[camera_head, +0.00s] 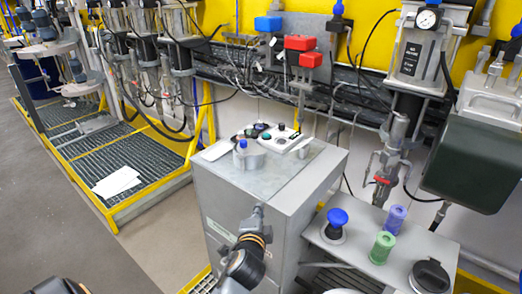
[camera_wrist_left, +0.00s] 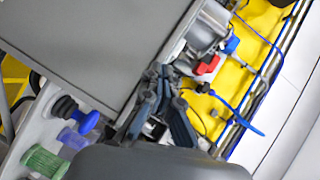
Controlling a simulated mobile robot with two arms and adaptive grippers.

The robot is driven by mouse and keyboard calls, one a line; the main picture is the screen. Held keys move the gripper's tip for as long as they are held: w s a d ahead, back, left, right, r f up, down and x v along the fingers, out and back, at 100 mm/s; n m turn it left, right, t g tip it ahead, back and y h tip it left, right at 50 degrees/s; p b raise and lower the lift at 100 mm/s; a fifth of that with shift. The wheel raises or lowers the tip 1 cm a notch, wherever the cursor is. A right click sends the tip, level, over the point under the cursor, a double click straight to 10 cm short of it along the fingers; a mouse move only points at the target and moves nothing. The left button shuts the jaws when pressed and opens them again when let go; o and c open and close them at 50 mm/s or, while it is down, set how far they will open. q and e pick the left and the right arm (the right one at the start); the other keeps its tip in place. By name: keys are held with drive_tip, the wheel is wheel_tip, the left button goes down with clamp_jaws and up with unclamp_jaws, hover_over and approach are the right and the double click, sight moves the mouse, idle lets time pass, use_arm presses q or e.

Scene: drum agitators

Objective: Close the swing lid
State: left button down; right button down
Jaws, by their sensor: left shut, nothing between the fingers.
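A black round lid (camera_head: 431,274) shows on the grey bench at the bottom right of the head view. I cannot tell for sure that it is the swing lid, or whether it is open or closed. My left gripper (camera_head: 259,211) shows in front of the grey cabinet (camera_head: 222,202), left of the bench and well apart from the black lid. In the left wrist view the left gripper (camera_wrist_left: 164,82) is shut and empty, close to the edge of a large grey panel. The black lid does not show clearly there. My right gripper is not in view.
The bench (camera_head: 389,254) carries a blue-topped knob (camera_head: 338,217), a purple spool (camera_head: 395,220) and a green spool (camera_head: 382,248). A white control box (camera_head: 286,138) sits on the cabinet top. A dark green tank (camera_head: 472,163) overhangs the bench's right side. Pipes and valves line the yellow wall.

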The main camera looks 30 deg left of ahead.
use_arm(q)
drive_tip(key=w+a+r+m+t, duration=0.1)
drive_tip(key=w+r+m+t, duration=0.2)
drive_tip(key=r, duration=0.4)
drive_tip(key=p, duration=0.2)
approach(262, 151)
drive_tip(key=shift+g+y, duration=0.3)
drive_tip(key=shift+y, duration=0.1)
drive_tip(key=w, duration=0.1)
drive_tip(key=w+d, duration=0.2)
drive_tip(key=w, duration=0.1)
drive_tip(key=shift+r, duration=0.2)
drive_tip(key=a, duration=0.1)
drive_tip(key=w+a+p, duration=0.1)
drive_tip(key=a, duration=0.1)
drive_tip(key=shift+w, duration=0.2)
drive_tip(key=shift+a+f, duration=0.1)
drive_tip(key=shift+a, duration=0.35)
drive_tip(key=shift+w, duration=0.1)
drive_tip(key=shift+w+f, duration=0.1)
drive_tip(key=shift+w, duration=0.05)
drive_tip(key=shift+w+a, duration=0.15)
